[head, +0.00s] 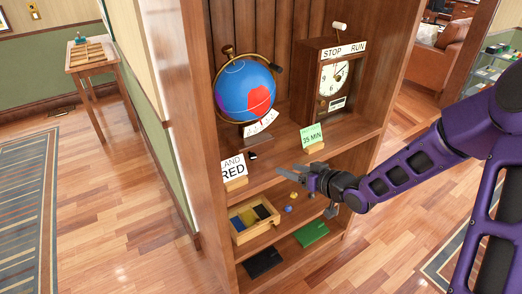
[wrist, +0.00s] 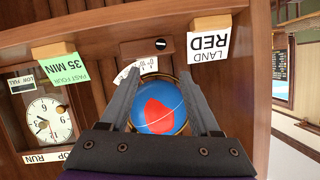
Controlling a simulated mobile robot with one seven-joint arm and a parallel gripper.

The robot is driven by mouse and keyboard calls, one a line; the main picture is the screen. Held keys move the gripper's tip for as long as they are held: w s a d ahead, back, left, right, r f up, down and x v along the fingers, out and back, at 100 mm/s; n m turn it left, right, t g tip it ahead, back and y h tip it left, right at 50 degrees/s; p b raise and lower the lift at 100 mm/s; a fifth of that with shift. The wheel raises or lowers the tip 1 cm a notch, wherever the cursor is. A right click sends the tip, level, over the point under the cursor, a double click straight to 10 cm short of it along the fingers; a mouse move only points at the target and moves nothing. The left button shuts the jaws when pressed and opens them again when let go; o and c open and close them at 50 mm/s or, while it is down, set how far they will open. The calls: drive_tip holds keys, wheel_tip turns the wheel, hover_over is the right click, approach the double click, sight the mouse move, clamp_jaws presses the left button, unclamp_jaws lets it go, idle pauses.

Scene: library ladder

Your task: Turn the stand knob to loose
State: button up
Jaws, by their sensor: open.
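The globe (head: 245,90), blue with a red patch, sits on its stand on the shelf; it also shows upside down in the wrist view (wrist: 158,106). A small black knob (wrist: 160,44) with a white line across it is on the wooden block at the stand's front. In the head view the knob (head: 253,155) is a tiny dark spot. A white scale plate (head: 260,124) is on the stand, partly covered by a finger in the wrist view. My gripper (head: 287,171) is open and empty, in front of the shelf and apart from the knob.
A LAND RED card (head: 233,167) stands left of the knob and a 35 MIN card (head: 312,135) right. A STOP/RUN clock (head: 336,82) stands behind.

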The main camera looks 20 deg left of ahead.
sight(254, 157)
drive_tip(key=x, duration=1.7)
drive_tip(key=shift+a+f+b, duration=0.1)
drive_tip(key=shift+a+b, duration=0.05)
drive_tip(key=shift+b, duration=0.15)
clamp_jaws()
